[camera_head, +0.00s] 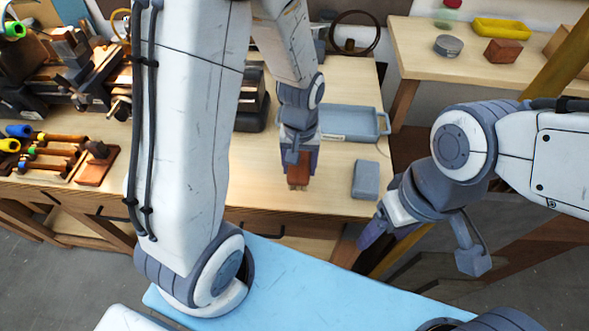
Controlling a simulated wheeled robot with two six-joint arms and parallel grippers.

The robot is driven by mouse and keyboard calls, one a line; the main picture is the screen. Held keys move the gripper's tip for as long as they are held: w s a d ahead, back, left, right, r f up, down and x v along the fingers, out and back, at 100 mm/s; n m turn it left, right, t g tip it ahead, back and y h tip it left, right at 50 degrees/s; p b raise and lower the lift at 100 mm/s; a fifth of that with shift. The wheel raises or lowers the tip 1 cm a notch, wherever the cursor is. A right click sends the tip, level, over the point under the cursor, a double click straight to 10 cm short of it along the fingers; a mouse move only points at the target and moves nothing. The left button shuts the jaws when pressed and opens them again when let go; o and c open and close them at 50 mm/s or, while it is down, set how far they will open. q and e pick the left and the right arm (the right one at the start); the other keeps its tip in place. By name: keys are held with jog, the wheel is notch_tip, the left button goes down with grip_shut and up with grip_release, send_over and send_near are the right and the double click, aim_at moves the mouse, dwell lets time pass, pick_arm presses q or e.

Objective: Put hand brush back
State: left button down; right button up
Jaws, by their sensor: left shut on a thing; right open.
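My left gripper (299,165) points down over the wooden workbench, near its front edge and in front of the grey tray. It is shut on a small reddish-brown piece (298,184), which looks like the hand brush. The fingers hide its upper part, and I cannot tell whether it touches the bench top. My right gripper (378,236) is open, lower right, beyond the bench's front edge and apart from the brush. Its fingers are seen partly edge-on.
A grey-blue tray (384,124) and a grey block (366,179) lie on the workbench (250,186). Tools with coloured handles (60,151) and dark machines (75,70) fill its left. A side table (425,56) stands back right. A light blue surface (300,292) is in front.

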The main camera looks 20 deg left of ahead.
pick_arm(q)
jog(key=shift+w+a+f, duration=0.95)
jog(key=shift+w+a, duration=0.1)
jog(key=shift+a, duration=0.1)
jog(key=shift+f+p, duration=0.3)
jog(key=shift+f, duration=1.7)
jog(key=shift+f, duration=0.1)
jog(key=shift+f, duration=0.15)
jog(key=shift+c, duration=0.5)
grip_release()
